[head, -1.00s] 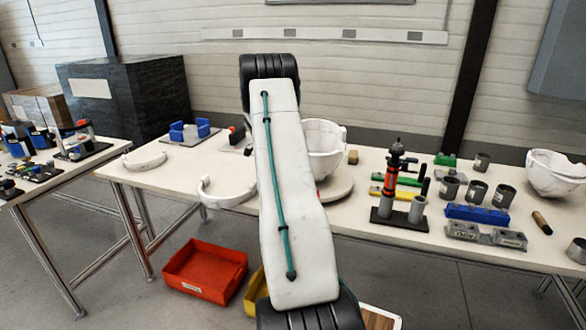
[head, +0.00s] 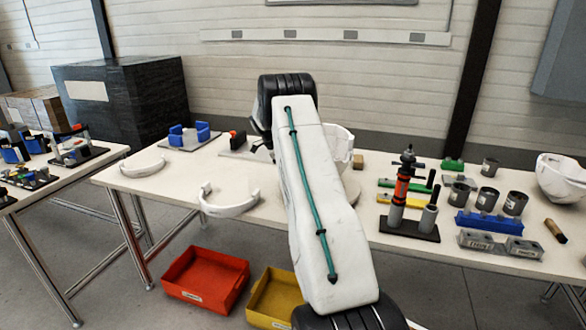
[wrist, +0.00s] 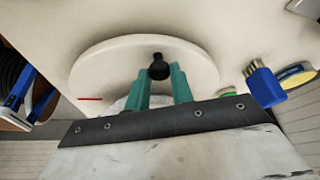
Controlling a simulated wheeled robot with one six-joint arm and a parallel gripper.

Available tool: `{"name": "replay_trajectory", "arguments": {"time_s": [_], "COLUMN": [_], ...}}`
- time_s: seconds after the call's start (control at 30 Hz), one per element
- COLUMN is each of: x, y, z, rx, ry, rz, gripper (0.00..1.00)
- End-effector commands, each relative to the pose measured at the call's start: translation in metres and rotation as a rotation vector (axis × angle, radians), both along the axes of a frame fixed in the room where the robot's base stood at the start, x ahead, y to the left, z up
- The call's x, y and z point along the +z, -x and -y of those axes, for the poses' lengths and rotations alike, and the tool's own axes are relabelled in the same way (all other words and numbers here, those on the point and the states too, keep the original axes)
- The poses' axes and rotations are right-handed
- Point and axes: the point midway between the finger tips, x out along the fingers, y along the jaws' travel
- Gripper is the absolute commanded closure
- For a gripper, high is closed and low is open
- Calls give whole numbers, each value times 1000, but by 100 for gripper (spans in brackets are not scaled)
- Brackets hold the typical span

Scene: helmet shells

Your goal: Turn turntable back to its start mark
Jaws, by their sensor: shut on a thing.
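The turntable (wrist: 100,72) is a pale round disc in the wrist view, with a black knob (wrist: 158,68) standing on it. My gripper (wrist: 162,78) has its teal fingers closed around the knob. A thin red mark (wrist: 90,99) lies near the disc's left edge. In the head view my arm covers most of the turntable (head: 353,186), and only its right part shows. A white helmet shell (head: 343,146) is partly visible behind my arm there. My fingers and the knob are hidden in the head view.
A curved white piece (head: 229,205) lies on the table left of my arm. A red and black tool on a stand (head: 403,185) is to the right, with grey cups and blue blocks beyond. A red bin (head: 205,278) and a yellow bin (head: 275,300) sit on the floor.

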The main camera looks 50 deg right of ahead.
Motion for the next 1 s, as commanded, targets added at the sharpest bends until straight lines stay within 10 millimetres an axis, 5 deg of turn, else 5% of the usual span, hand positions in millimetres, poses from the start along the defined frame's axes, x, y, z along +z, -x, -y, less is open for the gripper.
{"name": "replay_trajectory", "arguments": {"time_s": [0.47,0.5,0.57,1.0], "x": [-1,-1,-1,15], "y": [-3,-3,-3,-9], "z": [-3,-3,-3,-6], "rx": [-3,-3,-3,-2], "ry": [-1,-1,-1,1], "rz": [0,0,0,2], "gripper": [100,69,56,56]}}
